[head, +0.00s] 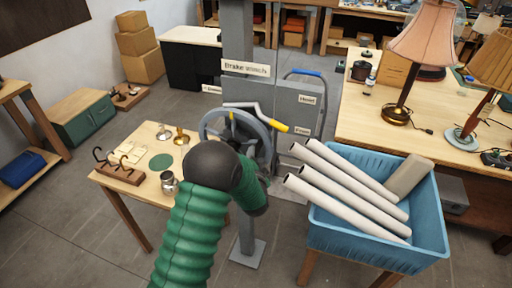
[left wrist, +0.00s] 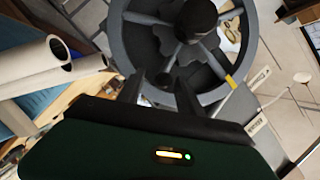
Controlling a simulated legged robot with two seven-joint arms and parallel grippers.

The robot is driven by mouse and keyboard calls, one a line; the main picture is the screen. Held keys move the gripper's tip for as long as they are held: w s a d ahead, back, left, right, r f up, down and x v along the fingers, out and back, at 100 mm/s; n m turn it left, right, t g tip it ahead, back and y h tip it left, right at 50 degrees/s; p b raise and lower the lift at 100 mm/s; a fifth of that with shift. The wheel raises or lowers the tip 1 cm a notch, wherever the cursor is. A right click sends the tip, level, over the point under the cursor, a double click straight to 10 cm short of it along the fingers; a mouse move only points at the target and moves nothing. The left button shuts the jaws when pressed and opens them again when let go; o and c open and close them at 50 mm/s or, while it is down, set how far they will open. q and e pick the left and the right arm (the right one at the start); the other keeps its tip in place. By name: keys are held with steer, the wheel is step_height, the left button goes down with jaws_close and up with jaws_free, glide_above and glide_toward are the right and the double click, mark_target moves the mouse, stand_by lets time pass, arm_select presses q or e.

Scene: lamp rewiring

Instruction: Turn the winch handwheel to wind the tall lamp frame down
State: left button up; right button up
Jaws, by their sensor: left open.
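The grey winch handwheel (head: 212,122) is on a grey post under a "Brake winch" label (head: 246,68). A crank with a yellow grip (head: 276,125) shows beside it. My left arm reaches up to the wheel and hides its lower part; its gripper is hidden in the head view. In the left wrist view the handwheel (left wrist: 119,40) shows a spoked rim with a yellow mark (left wrist: 230,82) and a dark hub knob. My left gripper (left wrist: 158,92) is open at the near rim; I cannot tell whether the rim lies between its fingers. I cannot identify the tall lamp frame. My right gripper is not in view.
A small wooden table (head: 128,146) with hooks and brass parts stands left of the wheel. A blue bin (head: 350,242) with several pale tubes stands close on the right. A workbench (head: 445,122) with lamps is beyond it.

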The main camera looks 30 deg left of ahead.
arm_select(q)
steer(key=w, duration=0.1)
steer(key=w+a, duration=0.1)
steer(key=shift+w+f+p, duration=0.1)
steer(key=shift+w+p, duration=0.25)
steer(key=shift+w+a, duration=0.1)
steer(key=shift+a, duration=0.2)
steer(key=shift+w+a+f, duration=0.1)
steer(key=shift+a+f, duration=0.05)
steer(key=shift+a, duration=0.1)
steer(key=c, duration=0.3)
jaws_close()
steer(key=shift+d, duration=0.1)
steer(key=shift+d+f, duration=0.15)
steer(key=shift+f, duration=0.05)
